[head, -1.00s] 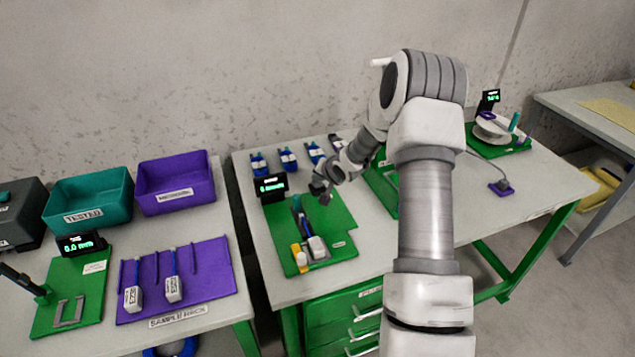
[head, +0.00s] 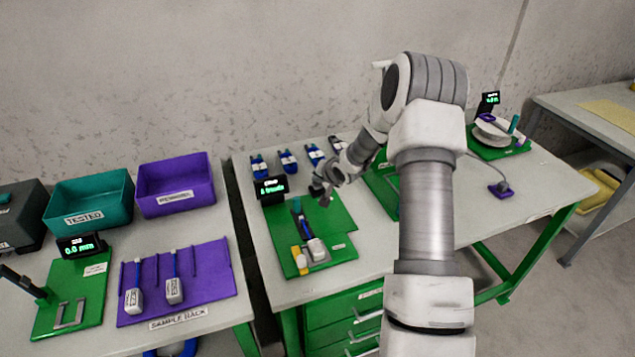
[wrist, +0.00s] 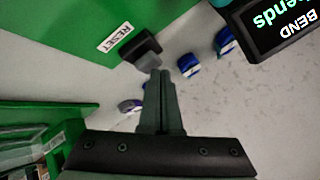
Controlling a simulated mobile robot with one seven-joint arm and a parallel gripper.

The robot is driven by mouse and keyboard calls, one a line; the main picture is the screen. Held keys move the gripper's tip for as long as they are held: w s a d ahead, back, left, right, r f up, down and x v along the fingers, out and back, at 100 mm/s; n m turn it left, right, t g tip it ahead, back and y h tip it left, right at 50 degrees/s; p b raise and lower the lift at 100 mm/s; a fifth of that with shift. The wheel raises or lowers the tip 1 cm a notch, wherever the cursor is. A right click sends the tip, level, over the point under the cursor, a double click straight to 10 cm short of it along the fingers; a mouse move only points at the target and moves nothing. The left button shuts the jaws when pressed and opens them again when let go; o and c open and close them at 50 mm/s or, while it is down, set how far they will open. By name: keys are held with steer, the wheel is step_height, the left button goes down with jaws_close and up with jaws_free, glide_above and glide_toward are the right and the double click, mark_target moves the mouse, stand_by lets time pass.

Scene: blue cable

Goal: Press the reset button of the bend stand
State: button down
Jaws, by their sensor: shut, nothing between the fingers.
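The bend stand is a green board (head: 340,215) with a small black display (head: 270,187) at its back left. In the wrist view the stand's green board (wrist: 70,20) carries a white RESET label (wrist: 114,38), and the display (wrist: 270,22) shows BEND and bends in green. Beside the label is the reset button, a grey cap (wrist: 148,61) on a dark block. My gripper (head: 321,195) is over the back right of the stand. Its fingers (wrist: 160,76) are shut and empty, with their tips right beside the grey cap. I cannot tell whether they touch it.
Several blue items (head: 288,160) stand in a row behind the stand. A clamp fixture with a white block (head: 316,249) sits on the stand's front part. A second green stand (head: 497,148) is at the right. The left table holds bins (head: 175,184) and a purple sample rack (head: 205,262).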

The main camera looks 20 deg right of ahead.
mark_target(318, 186)
steer(key=shift+r+p, duration=0.3)
steer(key=shift+r, duration=0.3)
step_height(318, 186, up, 5)
steer(key=p, duration=0.4)
stand_by(0.7)
steer(key=s+a+r+n+g+h, duration=0.1)
steer(key=s+a+r+n+h, duration=0.15)
steer(key=s+r, duration=0.7)
steer(key=s+a+r+n+g+h, duration=0.1)
steer(key=s+a+r+n, duration=0.15)
steer(key=s+r, duration=0.75)
steer(key=s+a+r+n+y, duration=0.1)
steer(key=s+a+r, duration=0.1)
steer(key=s, duration=0.5)
steer(key=s+a+r+n+g, duration=0.1)
steer(key=s+a+r, duration=0.2)
steer(key=s, duration=0.4)
steer(key=s+a+r+y, duration=0.1)
steer(key=s+a+r, duration=0.1)
steer(key=s, duration=0.5)
steer(key=shift+s+a+r+n+g+y, duration=0.15)
steer(key=shift+a+n+g+y, duration=0.2)
steer(key=shift+a, duration=0.3)
